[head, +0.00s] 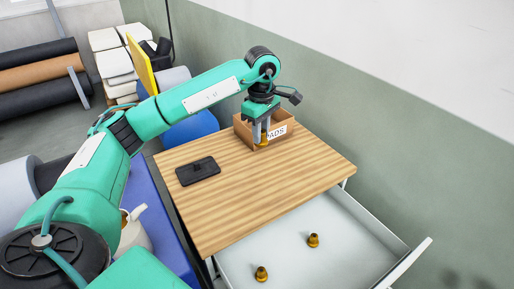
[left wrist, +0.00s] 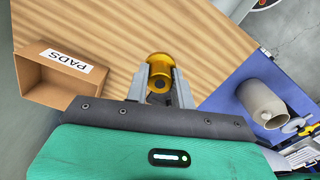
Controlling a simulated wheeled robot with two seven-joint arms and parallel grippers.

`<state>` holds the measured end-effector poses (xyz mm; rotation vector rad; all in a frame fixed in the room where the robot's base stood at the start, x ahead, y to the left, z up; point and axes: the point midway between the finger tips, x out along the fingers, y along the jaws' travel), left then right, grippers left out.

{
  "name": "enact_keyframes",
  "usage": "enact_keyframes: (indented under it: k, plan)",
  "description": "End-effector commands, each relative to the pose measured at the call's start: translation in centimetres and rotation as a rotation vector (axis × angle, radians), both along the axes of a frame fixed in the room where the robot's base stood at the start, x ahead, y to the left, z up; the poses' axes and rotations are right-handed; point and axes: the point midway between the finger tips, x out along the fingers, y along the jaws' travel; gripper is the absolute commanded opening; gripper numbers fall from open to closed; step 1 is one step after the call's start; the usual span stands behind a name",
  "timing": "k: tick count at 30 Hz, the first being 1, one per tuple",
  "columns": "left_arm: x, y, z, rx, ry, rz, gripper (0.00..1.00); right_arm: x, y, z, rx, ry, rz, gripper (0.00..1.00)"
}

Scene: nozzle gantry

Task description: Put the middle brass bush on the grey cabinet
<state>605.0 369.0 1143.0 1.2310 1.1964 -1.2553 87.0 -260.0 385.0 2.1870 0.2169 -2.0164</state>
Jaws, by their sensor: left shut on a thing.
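My left gripper (head: 262,134) is shut on a brass bush (head: 263,142), over the wooden top (head: 250,185) of the cabinet, in front of the PADS box. In the left wrist view the bush (left wrist: 160,68) sits between the two fingertips (left wrist: 160,88), with wood grain behind it. I cannot tell whether it touches the top. Two more brass bushes, one nearer (head: 262,273) and one farther (head: 313,240), stand apart in the open pale drawer (head: 345,240) below the top. My right gripper is not in view.
An open cardboard box marked PADS (head: 282,131) stands at the top's back edge, close to the gripper; it also shows in the left wrist view (left wrist: 52,82). A dark flat device (head: 198,171) lies at the left. The top's middle and front are clear. A wall stands behind.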

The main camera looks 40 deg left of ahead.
Motion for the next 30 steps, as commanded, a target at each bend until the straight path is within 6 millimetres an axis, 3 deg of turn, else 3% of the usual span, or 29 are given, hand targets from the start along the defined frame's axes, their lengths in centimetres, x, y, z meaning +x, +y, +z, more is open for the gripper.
enact_keyframes:
  k: [5, 18, 30]
  plan:
    - [-0.2, 0.1, -2.4, 0.000, 0.006, 0.011, 0.00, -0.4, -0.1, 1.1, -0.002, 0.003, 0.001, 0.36]
    - [-0.3, 0.0, -13.4, -0.001, 0.004, 0.009, 0.00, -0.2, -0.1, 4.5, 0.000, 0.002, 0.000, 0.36]
    - [-0.3, 0.0, -17.5, -0.001, 0.003, 0.009, 0.00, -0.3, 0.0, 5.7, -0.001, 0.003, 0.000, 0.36]
